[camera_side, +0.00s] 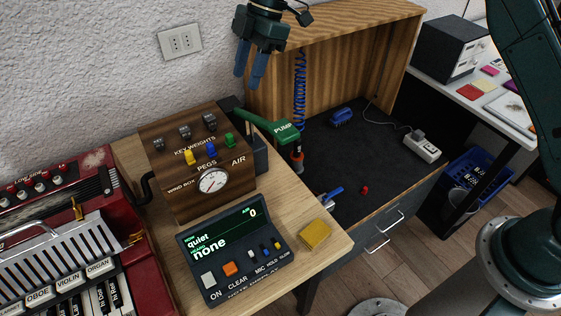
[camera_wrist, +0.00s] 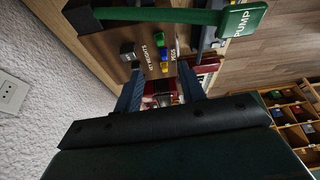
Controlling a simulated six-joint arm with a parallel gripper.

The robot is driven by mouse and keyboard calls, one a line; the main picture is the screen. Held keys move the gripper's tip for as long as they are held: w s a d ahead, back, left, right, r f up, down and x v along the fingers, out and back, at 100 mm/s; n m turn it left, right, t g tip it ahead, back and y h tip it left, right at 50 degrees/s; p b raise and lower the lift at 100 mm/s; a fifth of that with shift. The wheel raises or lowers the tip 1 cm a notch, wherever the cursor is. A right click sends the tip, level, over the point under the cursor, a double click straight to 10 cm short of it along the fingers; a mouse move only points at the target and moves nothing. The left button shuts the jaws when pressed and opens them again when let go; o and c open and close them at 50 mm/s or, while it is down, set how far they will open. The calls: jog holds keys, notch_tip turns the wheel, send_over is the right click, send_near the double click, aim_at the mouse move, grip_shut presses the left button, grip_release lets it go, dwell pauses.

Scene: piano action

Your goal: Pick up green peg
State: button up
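The green peg (camera_side: 230,140) stands upright at the right end of the PEGS row on the wooden wind box (camera_side: 180,190). The blue peg (camera_side: 210,148) and the yellow peg (camera_side: 189,157) stand left of it. In the wrist view, the green peg (camera_wrist: 161,39) is above the blue peg (camera_wrist: 163,53) and the yellow peg (camera_wrist: 164,67). My gripper (camera_side: 248,80) is high above the wind box, apart from the pegs. Its two blue fingers also show in the wrist view (camera_wrist: 160,82), spread with a gap and nothing between them.
Grey key weights (camera_side: 185,132) stand behind the pegs. A green PUMP handle (camera_side: 275,127) reaches out right of the green peg. A pressure dial (camera_side: 213,181) is on the box's front. A note display (camera_side: 235,250) and a red accordion (camera_side: 120,230) are nearer. A white wall is behind.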

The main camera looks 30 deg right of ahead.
jog(key=shift+a+f, duration=0.15)
jog(key=shift+f, duration=0.1)
jog(key=shift+f, duration=0.1)
send_over(230, 134)
jog(key=d, duration=0.2)
jog(key=shift+w+d+f, duration=0.1)
jog(key=shift+f, duration=1.85)
jog(key=shift+d+f, duration=0.1)
jog(key=shift+f, duration=1.85)
jog(key=shift+x, duration=2.6)
grip_shut()
